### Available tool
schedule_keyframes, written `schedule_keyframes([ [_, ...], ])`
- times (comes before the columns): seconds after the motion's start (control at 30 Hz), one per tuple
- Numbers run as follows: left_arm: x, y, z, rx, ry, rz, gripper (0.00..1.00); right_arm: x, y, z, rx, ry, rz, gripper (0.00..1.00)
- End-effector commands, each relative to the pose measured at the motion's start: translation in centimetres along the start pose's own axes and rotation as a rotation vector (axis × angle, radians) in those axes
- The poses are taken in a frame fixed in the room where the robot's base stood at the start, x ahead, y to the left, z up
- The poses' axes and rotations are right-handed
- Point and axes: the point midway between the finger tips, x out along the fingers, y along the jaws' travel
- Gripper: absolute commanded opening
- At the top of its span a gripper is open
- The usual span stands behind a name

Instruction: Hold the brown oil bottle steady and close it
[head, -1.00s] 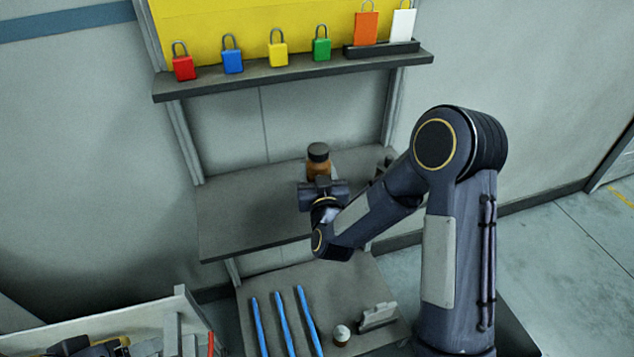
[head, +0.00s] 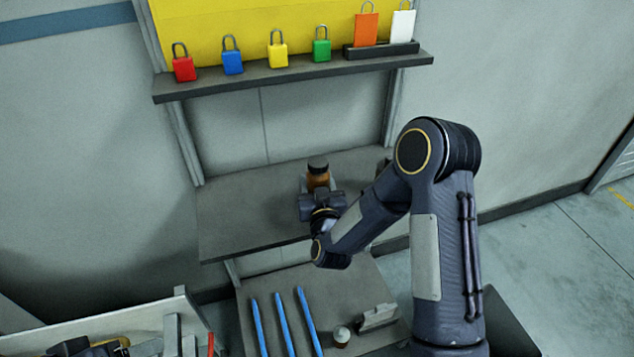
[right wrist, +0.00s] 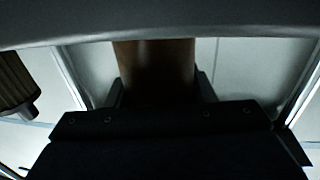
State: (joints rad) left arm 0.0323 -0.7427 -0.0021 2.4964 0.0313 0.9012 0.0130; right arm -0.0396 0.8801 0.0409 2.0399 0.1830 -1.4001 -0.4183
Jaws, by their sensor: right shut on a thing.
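The brown oil bottle (head: 317,180) stands upright in my right gripper (head: 320,191), over the middle shelf. Its top (head: 318,164) is dark; I cannot tell whether the lid is fully closed. Whether its base touches the shelf is hidden behind my gripper. In the right wrist view the brown bottle body (right wrist: 155,68) sits between the two fingers, and my right gripper (right wrist: 160,95) is shut on it. A grey band crosses in front of its upper part there. My left gripper is in neither view.
The middle shelf (head: 245,210) is bare on its left; a dark item (head: 384,166) is at its right end. A dark ribbed thing (right wrist: 14,85) shows in the right wrist view. Padlocks (head: 278,48) stand on the upper shelf. Blue sticks (head: 283,323) lie below.

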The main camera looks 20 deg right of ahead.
Motion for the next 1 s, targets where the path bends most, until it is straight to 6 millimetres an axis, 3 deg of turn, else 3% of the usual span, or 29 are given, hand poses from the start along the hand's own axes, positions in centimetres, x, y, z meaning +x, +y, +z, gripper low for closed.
schedule_keyframes([
  [0.17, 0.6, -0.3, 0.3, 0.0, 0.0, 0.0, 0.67, 0.0, 0.0, 0.4, 0.0, 0.002, 0.0, 0.0],
  [0.2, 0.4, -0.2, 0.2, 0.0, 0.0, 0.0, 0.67, 0.0, 0.0, 0.3, 0.0, 0.0, 0.0, 0.54],
  [0.33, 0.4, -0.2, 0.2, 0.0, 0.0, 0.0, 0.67, 0.0, 0.0, 0.3, 0.0, 0.0, 0.0, 0.71],
  [0.73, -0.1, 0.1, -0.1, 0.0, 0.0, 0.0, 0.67, -0.2, 0.0, -0.1, 0.0, -0.002, -0.001, 0.71],
  [1.0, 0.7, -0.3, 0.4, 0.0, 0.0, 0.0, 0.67, -5.7, -0.1, 0.2, 0.0, -0.003, -0.004, 0.71],
])
